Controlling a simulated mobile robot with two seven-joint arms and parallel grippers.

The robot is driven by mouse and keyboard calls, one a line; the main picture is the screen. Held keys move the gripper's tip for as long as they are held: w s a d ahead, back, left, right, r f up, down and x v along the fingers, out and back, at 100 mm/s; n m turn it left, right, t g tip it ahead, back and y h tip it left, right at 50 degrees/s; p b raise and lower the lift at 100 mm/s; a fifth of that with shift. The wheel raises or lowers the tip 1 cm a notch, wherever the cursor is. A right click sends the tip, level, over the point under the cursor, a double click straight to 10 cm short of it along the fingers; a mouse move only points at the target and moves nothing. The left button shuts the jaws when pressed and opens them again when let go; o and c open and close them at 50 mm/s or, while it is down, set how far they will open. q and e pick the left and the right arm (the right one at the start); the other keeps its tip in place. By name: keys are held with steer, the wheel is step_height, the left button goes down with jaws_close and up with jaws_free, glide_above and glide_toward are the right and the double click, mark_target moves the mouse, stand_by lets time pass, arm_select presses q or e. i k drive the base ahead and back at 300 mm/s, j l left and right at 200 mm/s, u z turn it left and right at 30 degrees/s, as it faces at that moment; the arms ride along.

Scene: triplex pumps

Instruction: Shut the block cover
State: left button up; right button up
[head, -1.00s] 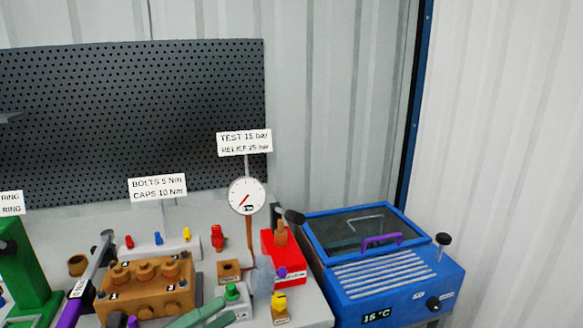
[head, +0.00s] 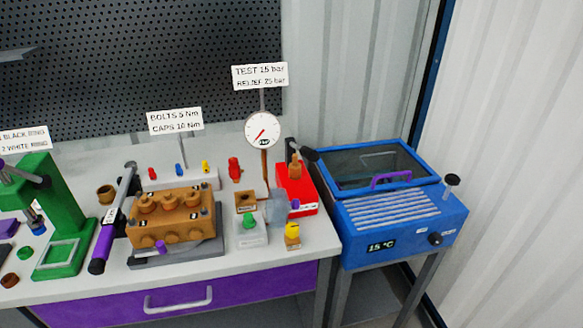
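A blue unit (head: 400,225) with a "15 °C" display stands at the right, beside the bench. Its cover (head: 368,160) has a blue frame and a dark see-through pane. A purple handle (head: 390,179) sits near the cover's front edge. The cover looks nearly flat over the unit's top. I cannot tell if it is fully down. On the bench, a brass pump block (head: 172,218) with several round caps sits on a grey plate. Neither of my grippers is in view.
A gauge (head: 263,130) on a post and a red box (head: 296,190) stand at the bench's right end, close to the unit. A black knob (head: 452,180) sticks up at its right. A torque wrench (head: 112,220) and a green press (head: 60,220) are left.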

mark_target(295, 203)
steer(key=l+u, duration=0.1)
steer(key=u, duration=0.35)
steer(key=l+u, duration=0.15)
steer(key=u, duration=0.3)
steer(key=l+u, duration=0.25)
steer(key=l, duration=0.2)
steer(key=l+u, duration=0.25)
steer(key=l, duration=0.6)
steer(key=k+l+u, duration=0.1)
steer(key=l, duration=0.25)
steer(key=k+l, duration=0.15)
steer(key=l, duration=0.25)
steer(key=j+u, duration=0.35)
steer(key=k+j+u, duration=0.1)
steer(key=j+u, duration=0.25)
